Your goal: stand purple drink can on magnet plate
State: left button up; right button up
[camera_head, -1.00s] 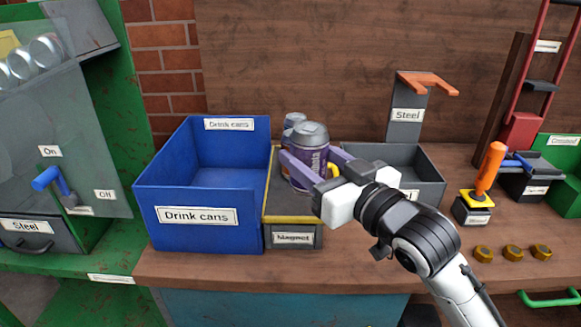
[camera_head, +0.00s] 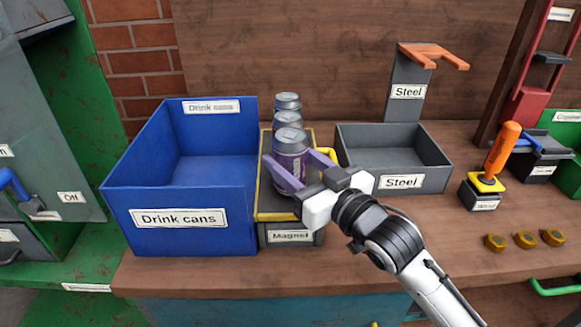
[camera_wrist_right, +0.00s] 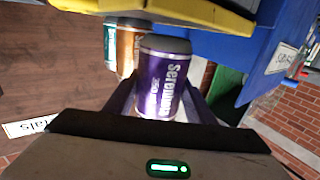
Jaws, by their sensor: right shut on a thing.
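The purple drink can (camera_head: 289,165) is upright between the jaws of my right gripper (camera_head: 292,183), which is shut on it. The can is over the front part of the magnet plate (camera_head: 275,206), a dark top with yellow edges; I cannot tell whether its base touches. In the right wrist view the purple can (camera_wrist_right: 165,85) shows its white lettering, close to the yellow-edged plate (camera_wrist_right: 205,14). Two other cans stand in a row behind it, a middle one (camera_head: 287,120) and a far one (camera_head: 287,101). My left gripper is out of view.
The blue drink cans bin (camera_head: 180,235) stands close on the left of the plate. The grey steel tray (camera_head: 440,178) stands on the right, with an orange-topped post (camera_head: 408,90) behind it. An orange-handled lever (camera_head: 502,150) is further right. The bench front right of the magnet is partly clear.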

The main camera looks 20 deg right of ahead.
jog(key=shift+f, duration=0.7)
jog(key=o, duration=1)
jog(key=shift+f, duration=0.1)
jog(key=shift+s, duration=0.1)
jog(key=v, duration=1.1)
jog(key=shift+s+b, duration=0.3)
jog(key=shift+s, duration=0.05)
jog(key=shift+d, duration=0.15)
